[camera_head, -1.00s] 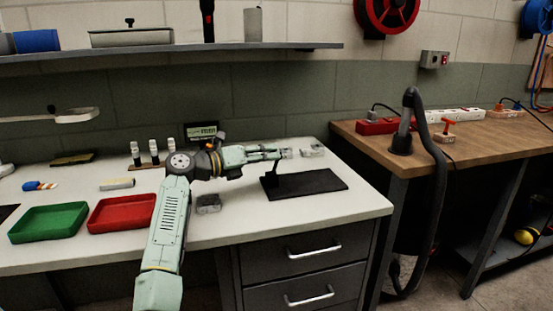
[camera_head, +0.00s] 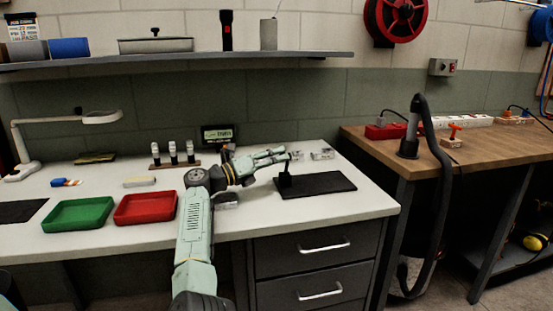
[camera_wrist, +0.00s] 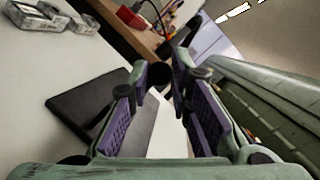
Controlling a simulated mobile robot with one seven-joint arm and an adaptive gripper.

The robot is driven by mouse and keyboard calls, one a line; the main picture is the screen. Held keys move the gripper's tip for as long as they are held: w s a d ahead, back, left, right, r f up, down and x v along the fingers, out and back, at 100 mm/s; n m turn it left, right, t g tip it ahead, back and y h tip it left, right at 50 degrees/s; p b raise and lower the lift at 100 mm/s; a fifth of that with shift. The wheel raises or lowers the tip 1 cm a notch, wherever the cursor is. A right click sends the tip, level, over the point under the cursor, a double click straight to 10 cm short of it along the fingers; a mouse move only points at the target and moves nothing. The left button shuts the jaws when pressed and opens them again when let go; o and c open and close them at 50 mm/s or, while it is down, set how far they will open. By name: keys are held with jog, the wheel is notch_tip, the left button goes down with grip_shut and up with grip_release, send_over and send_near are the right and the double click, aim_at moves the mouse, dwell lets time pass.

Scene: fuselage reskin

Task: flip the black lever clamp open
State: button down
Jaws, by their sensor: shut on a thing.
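The black lever clamp (camera_head: 285,180) stands at the left end of a flat black plate (camera_head: 325,185) on the white bench. My gripper (camera_head: 288,156) is at the top of the clamp's upright black part. In the wrist view, a round black end of the clamp (camera_wrist: 158,76) shows between the fingertips of my gripper (camera_wrist: 163,72), and they are shut on it. The black plate (camera_wrist: 85,105) lies below and to the left there. The lower part of the clamp is mostly hidden by the fingers in the wrist view.
Small grey boxes (camera_head: 322,154) lie behind the plate. A red tray (camera_head: 146,208) and a green tray (camera_head: 78,214) sit to the left. A black hose (camera_head: 440,190) stands by the wooden bench (camera_head: 385,155) at right. The bench right of the plate is clear.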

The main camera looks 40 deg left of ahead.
jog(key=c, duration=1.5)
grip_release()
jog(key=shift+o, duration=0.2)
jog(key=shift+r, duration=0.1)
notch_tip(320, 180, up, 10)
